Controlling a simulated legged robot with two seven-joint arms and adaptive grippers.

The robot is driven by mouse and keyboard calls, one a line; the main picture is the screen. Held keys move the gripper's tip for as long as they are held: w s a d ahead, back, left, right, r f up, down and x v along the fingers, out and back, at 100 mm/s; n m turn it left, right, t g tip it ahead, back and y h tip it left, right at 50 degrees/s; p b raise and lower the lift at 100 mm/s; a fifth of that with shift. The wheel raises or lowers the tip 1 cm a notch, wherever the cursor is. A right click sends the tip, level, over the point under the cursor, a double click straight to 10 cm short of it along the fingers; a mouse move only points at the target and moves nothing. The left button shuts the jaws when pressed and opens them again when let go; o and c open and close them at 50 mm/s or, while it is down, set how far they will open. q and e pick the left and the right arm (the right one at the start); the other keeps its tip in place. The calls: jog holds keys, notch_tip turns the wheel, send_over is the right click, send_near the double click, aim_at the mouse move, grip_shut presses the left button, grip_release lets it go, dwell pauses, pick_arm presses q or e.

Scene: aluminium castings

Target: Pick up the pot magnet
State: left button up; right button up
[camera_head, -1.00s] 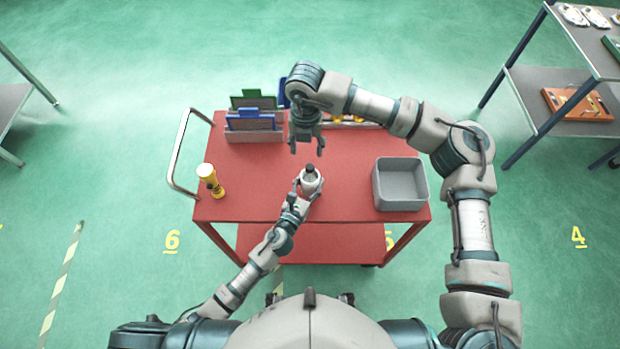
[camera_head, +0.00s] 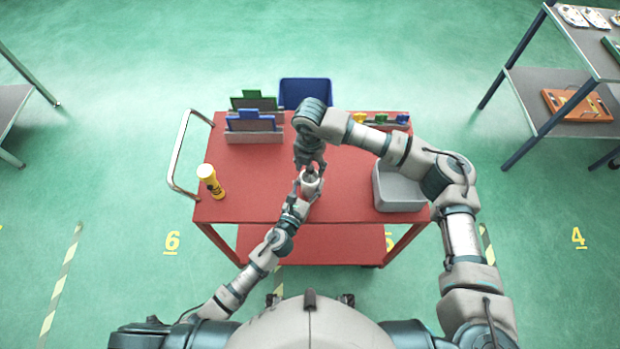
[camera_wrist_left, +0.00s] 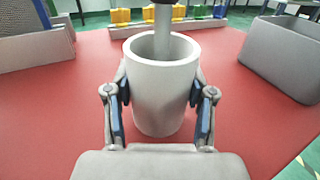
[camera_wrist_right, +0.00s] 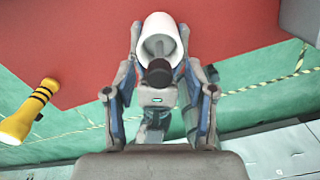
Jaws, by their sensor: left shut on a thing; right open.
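A white cup (camera_head: 309,188) stands over the cart top near its front edge. It is upright in the left wrist view (camera_wrist_left: 165,95), with a grey rod (camera_wrist_left: 162,42) rising out of it. In the right wrist view the rod ends in a dark knob (camera_wrist_right: 158,75); this rod looks like the pot magnet, but its lower end is hidden inside the cup. My left gripper (camera_wrist_left: 162,88) is shut on the cup, one finger on each side. My right gripper (camera_head: 311,168) is open just above the cup, its fingers on either side of the knob, apparently not closed on it.
A blue bin (camera_head: 306,92) is at the back.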

jog(key=shift+f, duration=0.55)
grip_shut()
jog(key=shift+r, duration=0.1)
pick_arm(q)
jog(key=shift+f, duration=0.1)
pick_arm(e)
notch_tip(320, 180, up, 10)
jog(key=shift+f, duration=0.1)
pick_arm(q)
jog(key=o, duration=1.3)
jog(key=v, duration=1.2)
pick_arm(e)
jog(key=shift+a, duration=0.1)
pick_arm(q)
jog(key=shift+s, duration=0.1)
